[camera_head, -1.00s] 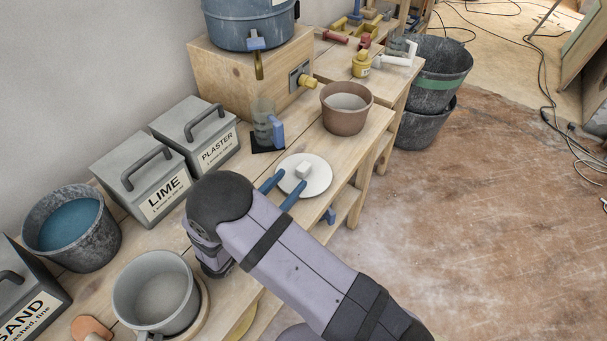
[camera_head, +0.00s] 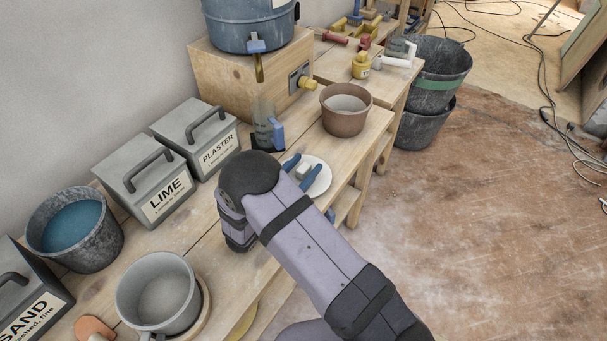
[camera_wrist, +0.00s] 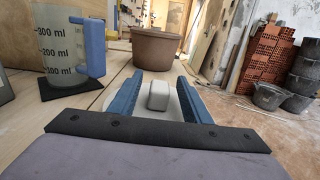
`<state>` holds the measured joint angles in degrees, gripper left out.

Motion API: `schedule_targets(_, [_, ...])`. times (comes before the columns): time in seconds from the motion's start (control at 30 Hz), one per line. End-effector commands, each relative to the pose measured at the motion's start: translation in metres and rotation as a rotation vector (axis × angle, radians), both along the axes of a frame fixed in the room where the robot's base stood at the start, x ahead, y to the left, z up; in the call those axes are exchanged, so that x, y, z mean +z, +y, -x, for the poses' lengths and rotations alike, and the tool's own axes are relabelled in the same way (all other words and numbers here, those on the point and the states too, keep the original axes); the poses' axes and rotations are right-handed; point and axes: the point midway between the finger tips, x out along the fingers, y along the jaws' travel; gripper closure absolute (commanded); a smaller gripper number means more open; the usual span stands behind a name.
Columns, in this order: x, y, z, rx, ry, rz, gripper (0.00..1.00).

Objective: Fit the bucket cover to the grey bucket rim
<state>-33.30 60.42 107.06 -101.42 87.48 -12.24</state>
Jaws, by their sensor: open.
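The white round cover (camera_head: 322,183) with a small block-shaped knob lies flat on the bench. In the wrist view its knob (camera_wrist: 158,97) stands between the two blue fingers. My gripper (camera_head: 303,170) is open; in the wrist view its fingers (camera_wrist: 157,84) reach along both sides of the knob with gaps showing. The grey bucket (camera_head: 158,288), open at the top and seemingly empty, stands on a round wooden board at the front left of the bench. My arm covers part of the cover in the head view.
A measuring jug (camera_head: 266,125) with a blue handle stands just left of the cover; a brown pot (camera_head: 345,110) stands behind it. LIME (camera_head: 150,178) and PLASTER (camera_head: 198,137) boxes line the wall. A dark bucket (camera_head: 75,230) holds blue liquid.

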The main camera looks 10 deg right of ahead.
Motion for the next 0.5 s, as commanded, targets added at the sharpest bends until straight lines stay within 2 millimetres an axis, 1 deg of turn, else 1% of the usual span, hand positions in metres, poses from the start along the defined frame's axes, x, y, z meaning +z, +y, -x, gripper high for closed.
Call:
schedule_targets(0.2, [-0.0003,-0.0003,-0.0006,0.0,0.0,0.0,0.56])
schedule_targets(0.23, [-0.0003,-0.0003,-0.0006,0.0,0.0,0.0,0.61])
schedule_targets(0.27, [-0.0003,-0.0003,-0.0004,0.0,0.0,0.0,0.68])
schedule_targets(0.3, [-0.0003,-0.0003,-0.0004,0.0,0.0,0.0,0.78])
schedule_targets(0.4, [-0.0002,-0.0001,-0.0004,0.001,0.0,0.0,1.0])
schedule_targets(0.5, [0.0,-0.0001,-0.0004,0.001,0.0,0.0,1.0])
